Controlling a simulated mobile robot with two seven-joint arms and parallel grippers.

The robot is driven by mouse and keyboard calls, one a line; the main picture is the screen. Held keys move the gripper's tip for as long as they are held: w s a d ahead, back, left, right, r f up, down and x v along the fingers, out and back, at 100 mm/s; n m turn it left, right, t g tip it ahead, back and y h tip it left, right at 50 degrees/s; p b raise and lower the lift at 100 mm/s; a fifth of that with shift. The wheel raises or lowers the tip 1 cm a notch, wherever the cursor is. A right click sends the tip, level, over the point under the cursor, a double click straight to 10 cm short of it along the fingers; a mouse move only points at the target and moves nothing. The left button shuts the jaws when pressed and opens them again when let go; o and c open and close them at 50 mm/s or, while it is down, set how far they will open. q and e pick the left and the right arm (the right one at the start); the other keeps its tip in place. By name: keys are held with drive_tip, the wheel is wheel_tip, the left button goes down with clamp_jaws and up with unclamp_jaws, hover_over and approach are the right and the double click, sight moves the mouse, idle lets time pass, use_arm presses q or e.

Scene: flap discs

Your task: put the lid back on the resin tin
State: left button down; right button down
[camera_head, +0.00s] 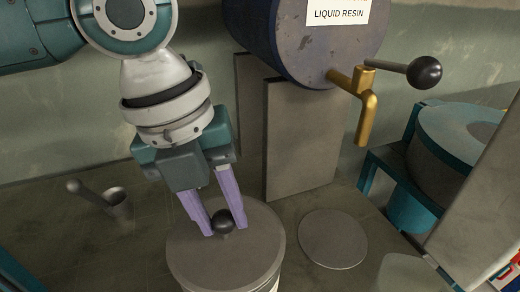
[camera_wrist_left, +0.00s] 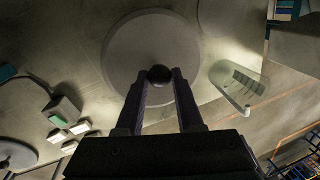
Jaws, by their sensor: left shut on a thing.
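A round grey lid (camera_head: 205,258) with a black ball knob (camera_head: 223,222) is at the bottom middle of the head view. The pale wall of the resin tin (camera_head: 272,284) shows just below the lid's edge. The lid looks level over the tin; I cannot tell whether it is seated or slightly above. My left gripper (camera_head: 225,232) points down with its purple fingers shut on the knob. In the left wrist view, the knob (camera_wrist_left: 160,75) sits between the fingertips, with the lid (camera_wrist_left: 140,45) behind it. My right gripper is not in view.
A blue drum (camera_head: 300,45) labelled liquid resin has a brass tap (camera_head: 365,105) over a flat grey disc (camera_head: 333,240). A teal-framed machine (camera_head: 460,130) stands at right. Bench between cup and tin is clear.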

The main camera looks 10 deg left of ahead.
use_arm(q)
drive_tip(key=shift+p, duration=0.3)
drive_tip(key=shift+f, duration=0.15)
idle(1.0)
drive_tip(key=shift+p, duration=0.5)
idle(0.4)
unclamp_jaws()
idle(0.6)
wheel_tip(320, 180, up, 7)
drive_tip(key=p, duration=0.7)
idle(0.4)
